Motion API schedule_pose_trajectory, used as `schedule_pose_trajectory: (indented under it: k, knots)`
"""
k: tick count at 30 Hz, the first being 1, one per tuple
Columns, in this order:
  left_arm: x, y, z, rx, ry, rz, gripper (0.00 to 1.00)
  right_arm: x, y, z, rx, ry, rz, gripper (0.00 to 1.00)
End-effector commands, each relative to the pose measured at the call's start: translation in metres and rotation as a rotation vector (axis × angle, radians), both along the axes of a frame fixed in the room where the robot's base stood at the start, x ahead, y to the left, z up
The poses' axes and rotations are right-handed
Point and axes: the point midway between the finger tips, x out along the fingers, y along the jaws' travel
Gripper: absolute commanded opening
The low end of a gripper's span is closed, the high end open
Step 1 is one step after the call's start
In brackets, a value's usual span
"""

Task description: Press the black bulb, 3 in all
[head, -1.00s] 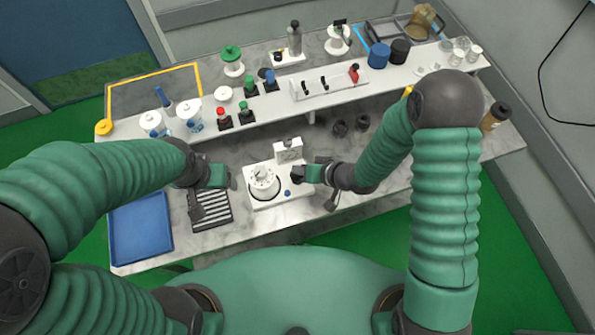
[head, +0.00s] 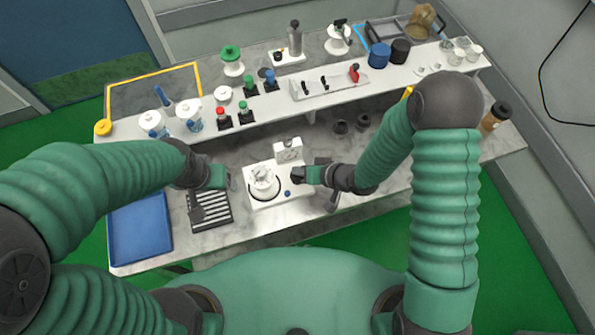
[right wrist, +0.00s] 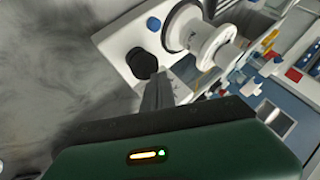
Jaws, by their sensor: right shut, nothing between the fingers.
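The black bulb (right wrist: 141,63) shows in the right wrist view as a round dark knob on a white base, beside a blue-grey button (right wrist: 154,23) and a white spool-shaped part (right wrist: 208,42). In the head view the white device (head: 259,198) stands mid-bench, with a small blue button (head: 287,194). My right gripper (head: 302,174) is at the device's right edge, shut and empty. In the right wrist view its fingertips (right wrist: 158,78) are right beside the bulb; I cannot tell whether they touch it. My left gripper (head: 216,182) is left of the device; its finger opening is unclear.
A blue tray (head: 140,228) and a black striped rack (head: 217,221) lie at the bench's left. A raised white shelf (head: 165,137) behind carries bottles, jars and a switch panel (head: 328,86). A brown bottle (head: 496,115) stands at the far right. Bare bench lies in front of the device.

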Motion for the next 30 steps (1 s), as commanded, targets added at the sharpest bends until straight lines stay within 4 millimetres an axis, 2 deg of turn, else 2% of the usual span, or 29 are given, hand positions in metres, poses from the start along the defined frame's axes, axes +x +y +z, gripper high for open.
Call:
schedule_pose_trajectory:
  k: [20,30]
  knots:
    - [-0.0001,0.0,-0.0067,0.0,0.0,0.0,0.73,-0.0004,-0.0001,-0.0094,-0.001,0.002,0.0,0.0]
    - [0.0,0.0,-0.0032,0.0,0.0,0.0,0.73,-0.0006,-0.0002,-0.0058,-0.001,0.002,0.0,0.0]
